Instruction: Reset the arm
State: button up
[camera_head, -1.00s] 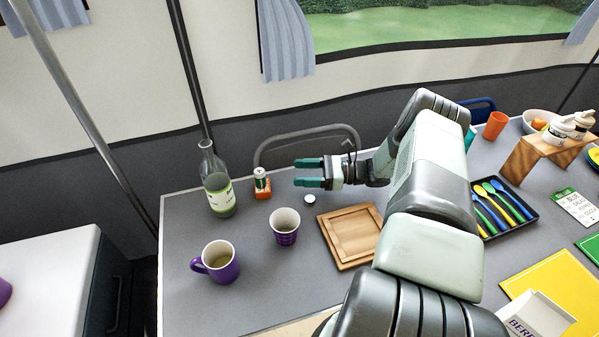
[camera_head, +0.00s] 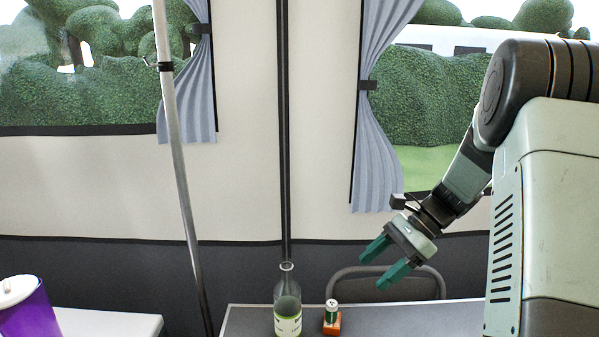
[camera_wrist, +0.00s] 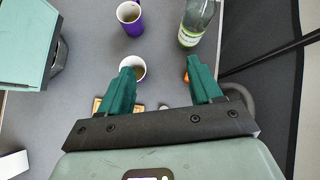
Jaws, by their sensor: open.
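My gripper (camera_head: 388,268) has teal fingers and is open and empty. In the head view it hangs in the air above the table's far edge, right of the glass bottle, with its fingers pointing down and left. In the wrist view my gripper (camera_wrist: 160,84) shows its two fingers apart with nothing between them that it holds. The arm rises along the right side of the head view.
A glass bottle (camera_head: 287,306) and a small can on an orange block (camera_head: 332,318) stand on the grey table (camera_head: 400,318). The wrist view shows a purple mug (camera_wrist: 131,24), a purple cup (camera_wrist: 134,66) and the bottle (camera_wrist: 194,24). A chair (camera_head: 428,281) stands behind the table.

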jog(key=s+r+n+t+h, duration=0.5)
jog(key=s+r+h, duration=0.3)
jog(key=s+r, duration=1.15)
jog(key=s+a+f+n+t, duration=0.1)
jog(key=s+a+n, duration=0.3)
jog(key=n, duration=0.4)
jog(key=shift+s+a+f+n+t+h, duration=0.2)
jog(key=shift+s+a+n+t+h, duration=0.15)
jog(key=shift+t, duration=0.25)
